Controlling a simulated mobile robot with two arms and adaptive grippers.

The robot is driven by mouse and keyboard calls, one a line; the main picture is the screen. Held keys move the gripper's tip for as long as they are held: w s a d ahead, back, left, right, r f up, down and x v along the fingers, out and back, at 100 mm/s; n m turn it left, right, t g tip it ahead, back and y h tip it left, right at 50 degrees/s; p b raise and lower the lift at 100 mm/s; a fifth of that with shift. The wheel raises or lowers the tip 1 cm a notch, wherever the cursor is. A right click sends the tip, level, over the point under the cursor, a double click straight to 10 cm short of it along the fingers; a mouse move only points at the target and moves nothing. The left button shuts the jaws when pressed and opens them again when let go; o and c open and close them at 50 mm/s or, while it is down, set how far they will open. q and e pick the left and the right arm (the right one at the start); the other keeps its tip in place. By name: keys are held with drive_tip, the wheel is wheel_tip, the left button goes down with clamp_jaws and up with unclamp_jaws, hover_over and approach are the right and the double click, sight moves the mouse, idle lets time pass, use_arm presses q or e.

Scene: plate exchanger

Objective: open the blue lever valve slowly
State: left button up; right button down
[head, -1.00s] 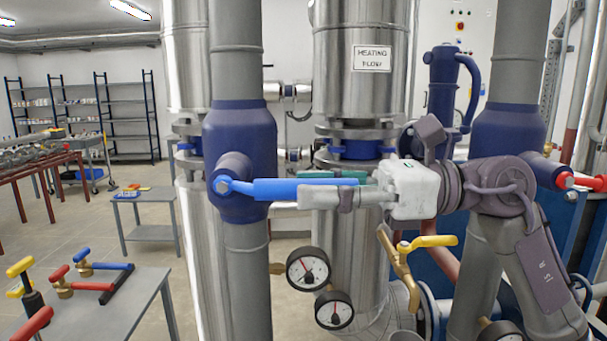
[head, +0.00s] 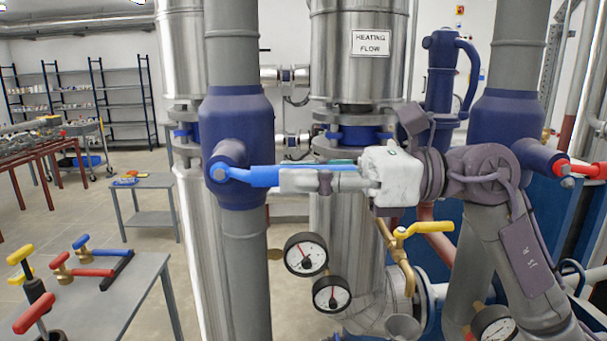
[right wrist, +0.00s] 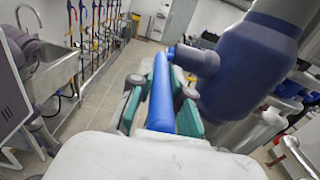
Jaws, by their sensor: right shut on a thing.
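The blue lever (head: 258,176) of the valve (head: 238,145) on the left grey pipe lies about level across the picture, from its pivot bolt to the right. My right gripper (head: 285,179) comes in from the right and is shut on the lever, its fingers covering the outer part. In the right wrist view the blue lever (right wrist: 161,95) runs between the two fingers with teal pads (right wrist: 160,108), and the dark blue valve body (right wrist: 250,75) is to the right. My left gripper is not in view.
A valve with a red lever (head: 590,170) is on the right pipe. Pressure gauges (head: 306,254) and a small yellow-handled valve (head: 425,229) sit below my right gripper. A grey table (head: 140,290) with loose valves stands at lower left.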

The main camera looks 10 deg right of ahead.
drive_tip(key=shift+r+h+p, duration=1)
drive_tip(key=shift+p, duration=0.4)
drive_tip(key=c, duration=1.1)
unclamp_jaws()
drive_tip(key=shift+f, duration=0.1)
